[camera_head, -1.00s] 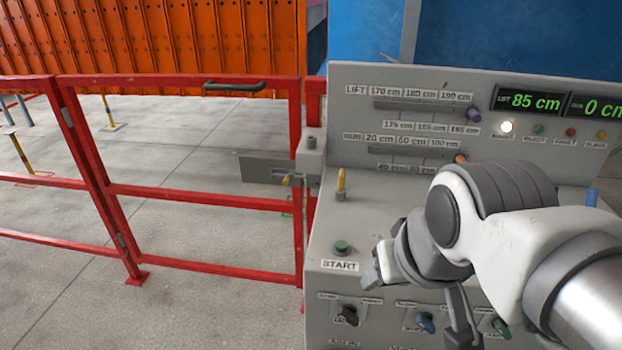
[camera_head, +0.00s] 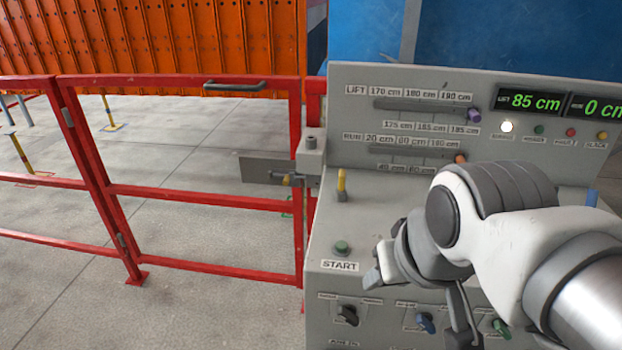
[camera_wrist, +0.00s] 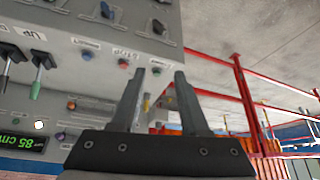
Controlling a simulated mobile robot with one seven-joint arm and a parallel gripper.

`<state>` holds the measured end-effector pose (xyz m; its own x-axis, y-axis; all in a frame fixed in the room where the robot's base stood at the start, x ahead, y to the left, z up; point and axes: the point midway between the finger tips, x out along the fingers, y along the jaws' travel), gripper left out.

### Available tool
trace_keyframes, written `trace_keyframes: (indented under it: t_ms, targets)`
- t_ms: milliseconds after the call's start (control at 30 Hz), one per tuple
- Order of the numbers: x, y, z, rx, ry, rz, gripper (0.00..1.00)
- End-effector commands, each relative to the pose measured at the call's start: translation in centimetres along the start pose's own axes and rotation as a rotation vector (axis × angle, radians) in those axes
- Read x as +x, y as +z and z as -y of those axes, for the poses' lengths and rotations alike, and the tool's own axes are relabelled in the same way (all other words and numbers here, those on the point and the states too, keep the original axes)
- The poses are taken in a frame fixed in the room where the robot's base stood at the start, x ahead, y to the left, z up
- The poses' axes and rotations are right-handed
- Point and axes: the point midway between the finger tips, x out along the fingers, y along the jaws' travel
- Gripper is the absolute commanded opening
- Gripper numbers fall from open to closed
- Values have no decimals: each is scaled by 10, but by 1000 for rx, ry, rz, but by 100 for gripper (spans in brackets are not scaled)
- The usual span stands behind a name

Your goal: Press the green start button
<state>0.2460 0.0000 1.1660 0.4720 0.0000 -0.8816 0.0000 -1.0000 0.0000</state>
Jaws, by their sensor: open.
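The green start button (camera_head: 342,247) sits on the grey control panel (camera_head: 331,222), above a white START label (camera_head: 339,265). My gripper (camera_head: 416,302) is to the right of the button and lower in the head view, apart from it. Its two fingers are spread, with nothing between them. The wrist view shows the open gripper (camera_wrist: 160,76) over the panel face, which appears upside down. I cannot pick out the start button for certain in the wrist view.
A yellow lever (camera_head: 341,184) stands behind the button. Dark (camera_head: 347,315), blue (camera_head: 426,322) and green (camera_head: 501,328) knobs line the panel's front. A red gate (camera_head: 200,198) stands to the left. A lift display (camera_head: 529,101) reads 85 cm.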

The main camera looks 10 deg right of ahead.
Motion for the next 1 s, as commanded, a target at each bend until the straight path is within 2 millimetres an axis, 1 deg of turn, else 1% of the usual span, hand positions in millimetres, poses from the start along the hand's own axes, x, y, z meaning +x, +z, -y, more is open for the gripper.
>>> trace_keyframes:
  t_ms: [33,167,200,233,1000]
  targets:
    - [0,0,0,0,0,0,34]
    - [0,0,0,0,0,0,10]
    - [0,0,0,0,0,0,3]
    - [0,0,0,0,0,0,0]
    - [0,0,0,0,0,0,0]
